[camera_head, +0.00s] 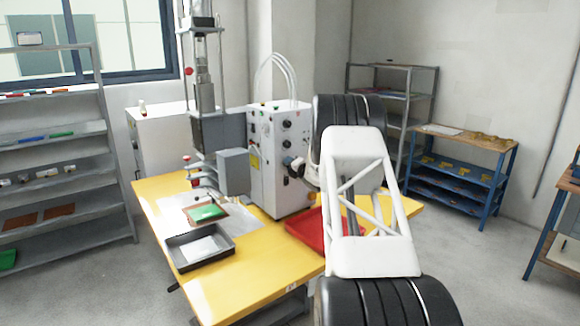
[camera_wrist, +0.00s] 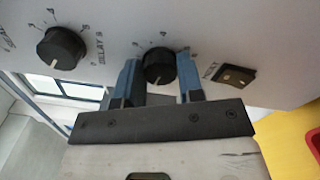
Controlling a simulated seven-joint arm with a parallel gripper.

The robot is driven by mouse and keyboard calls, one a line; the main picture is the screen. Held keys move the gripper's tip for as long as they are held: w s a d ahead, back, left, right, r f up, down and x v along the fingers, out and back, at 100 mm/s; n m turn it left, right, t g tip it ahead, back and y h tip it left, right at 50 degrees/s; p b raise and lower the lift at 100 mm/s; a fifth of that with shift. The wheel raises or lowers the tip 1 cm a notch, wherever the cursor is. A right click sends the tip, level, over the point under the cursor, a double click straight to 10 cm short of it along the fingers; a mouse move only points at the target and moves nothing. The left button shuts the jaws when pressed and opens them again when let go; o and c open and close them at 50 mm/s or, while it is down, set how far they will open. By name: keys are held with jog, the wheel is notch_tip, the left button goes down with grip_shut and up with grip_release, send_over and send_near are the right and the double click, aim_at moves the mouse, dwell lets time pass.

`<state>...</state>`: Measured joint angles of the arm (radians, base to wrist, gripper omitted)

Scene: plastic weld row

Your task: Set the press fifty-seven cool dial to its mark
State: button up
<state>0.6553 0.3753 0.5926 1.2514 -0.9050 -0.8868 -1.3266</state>
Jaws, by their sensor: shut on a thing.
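The press (camera_head: 205,95) stands on a yellow bench, with its white control box (camera_head: 268,165) beside it. In the wrist view my gripper (camera_wrist: 160,72), with blue fingers, is shut on a round black dial (camera_wrist: 158,68) with a white pointer line. One finger is on each side of the dial. Scale marks show around it, too small to read surely, and I cannot tell which mark is the target. In the head view my gripper (camera_head: 298,165) is at the box's front panel, and the held dial is hidden there.
Another black dial (camera_wrist: 62,48) is at the left of the panel, and a rocker switch (camera_wrist: 235,76) at the right. A red tray (camera_head: 305,232), a dark grey tray (camera_head: 222,257) and a green piece (camera_head: 208,212) are on the yellow bench (camera_head: 262,283). Shelves stand around the room.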

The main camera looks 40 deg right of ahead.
jog(key=o, duration=0.9)
jog(key=shift+s, duration=0.15)
jog(key=shift+s, duration=3.75)
